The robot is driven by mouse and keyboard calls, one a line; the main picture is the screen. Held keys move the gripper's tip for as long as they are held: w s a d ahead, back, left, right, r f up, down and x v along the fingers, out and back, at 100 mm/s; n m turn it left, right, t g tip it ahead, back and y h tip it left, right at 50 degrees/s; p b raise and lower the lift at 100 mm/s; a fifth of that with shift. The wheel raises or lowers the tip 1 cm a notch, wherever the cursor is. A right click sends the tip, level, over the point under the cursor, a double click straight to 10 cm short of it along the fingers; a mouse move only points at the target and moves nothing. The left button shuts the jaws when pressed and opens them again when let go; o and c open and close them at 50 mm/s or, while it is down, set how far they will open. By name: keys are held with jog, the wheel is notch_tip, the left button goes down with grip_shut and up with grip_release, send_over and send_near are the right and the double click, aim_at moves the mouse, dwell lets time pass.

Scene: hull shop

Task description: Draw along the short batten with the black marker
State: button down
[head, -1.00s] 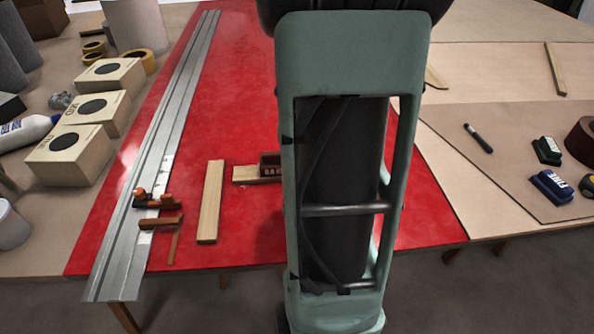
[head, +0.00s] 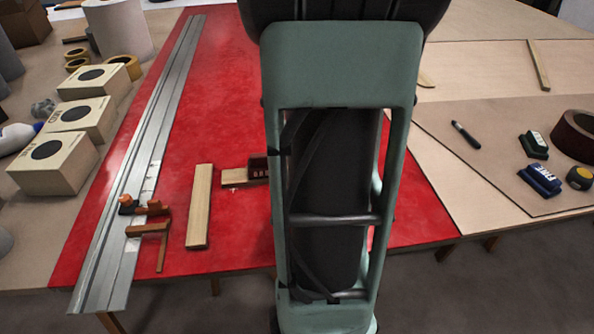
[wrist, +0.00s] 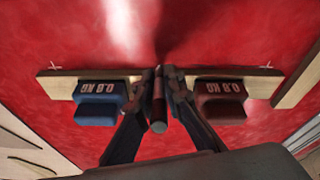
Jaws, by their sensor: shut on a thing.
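In the wrist view my gripper (wrist: 160,92) is shut on a dark marker (wrist: 158,105), its grey rear end towards the camera. Its tip is down by the middle of the short batten (wrist: 60,86); I cannot tell whether it touches the sheet. A blue weight (wrist: 98,103) and a dark red weight (wrist: 220,101), both lettered 0.8 KG, sit on the batten, one on either side of my gripper. Small white marks show near both batten ends. In the head view only the batten's left end (head: 233,178) and part of the dark red weight (head: 259,166) show; my arm hides the rest and the gripper.
Another batten (head: 199,210) lies left of the short one. A long metal straightedge (head: 125,205) with an orange-brown clamp (head: 150,230) runs along the left. Another dark marker (head: 465,134), blocks (head: 540,180) and tape (head: 578,136) lie right. Open red sheet (head: 215,90) lies behind.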

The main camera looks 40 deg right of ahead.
jog(key=shift+s+d, duration=0.3)
jog(key=shift+d, duration=0.1)
jog(key=shift+d, duration=0.1)
jog(key=shift+s+d+b, duration=0.35)
jog(key=shift+d+b, duration=0.15)
jog(key=shift+d, duration=0.05)
jog(key=shift+d, duration=0.1)
jog(key=shift+s+d+b, duration=0.4)
jog(key=shift+d+b, duration=0.05)
jog(key=shift+d, duration=0.05)
jog(key=shift+s+d+b, duration=0.4)
jog(key=shift+s+d, duration=0.1)
jog(key=shift+d, duration=0.1)
jog(key=shift+d, duration=0.1)
